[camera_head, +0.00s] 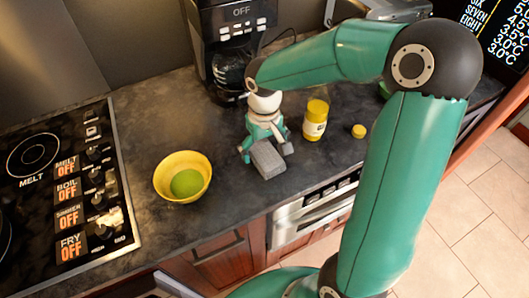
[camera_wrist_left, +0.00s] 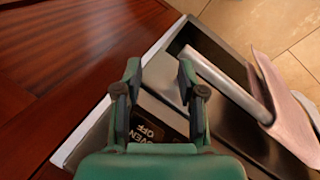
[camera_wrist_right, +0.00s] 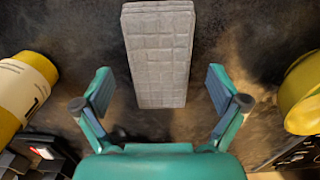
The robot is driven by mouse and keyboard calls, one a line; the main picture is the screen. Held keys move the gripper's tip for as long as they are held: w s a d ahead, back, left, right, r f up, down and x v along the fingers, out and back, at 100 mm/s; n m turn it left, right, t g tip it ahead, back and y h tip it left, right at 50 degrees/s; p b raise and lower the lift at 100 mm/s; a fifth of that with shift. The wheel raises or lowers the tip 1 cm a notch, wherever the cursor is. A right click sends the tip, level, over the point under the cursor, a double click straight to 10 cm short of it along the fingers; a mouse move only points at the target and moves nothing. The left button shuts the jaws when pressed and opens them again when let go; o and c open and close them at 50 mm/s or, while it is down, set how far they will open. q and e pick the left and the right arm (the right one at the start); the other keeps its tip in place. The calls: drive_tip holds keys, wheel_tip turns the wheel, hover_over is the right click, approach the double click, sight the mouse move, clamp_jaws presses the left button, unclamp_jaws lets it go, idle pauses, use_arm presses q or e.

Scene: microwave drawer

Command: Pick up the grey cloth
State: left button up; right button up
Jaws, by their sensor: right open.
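The grey cloth (camera_head: 267,160) is a folded, quilted block on the dark countertop in the head view. It also shows in the right wrist view (camera_wrist_right: 158,55), running lengthwise away from the gripper. My right gripper (camera_head: 265,151) is over the counter at the cloth. In the right wrist view its open fingers (camera_wrist_right: 160,88) are spread to either side of the cloth's line, with nothing between them touching visibly. The exact height above the cloth cannot be told. My left gripper (camera_wrist_left: 159,70) is open and empty in its wrist view, above a metal drawer or oven front; the head view does not show it.
A yellow bowl (camera_head: 166,188) holding something green stands left of the cloth. A yellow jar (camera_head: 315,120) and a yellow lid (camera_head: 358,131) are to the right. A coffee machine (camera_head: 237,35) is behind, a stove (camera_head: 60,190) far left. A pink cloth (camera_wrist_left: 285,110) hangs by a bar.

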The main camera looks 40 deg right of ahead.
sight(264, 152)
drive_tip(key=shift+f, duration=0.6)
drive_tip(key=c, duration=1.1)
drive_tip(key=shift+c, duration=0.2)
drive_tip(key=shift+r, duration=0.1)
wheel_tip(264, 152, up, 20)
drive_tip(key=o, duration=0.5)
drive_tip(key=c, duration=1.1)
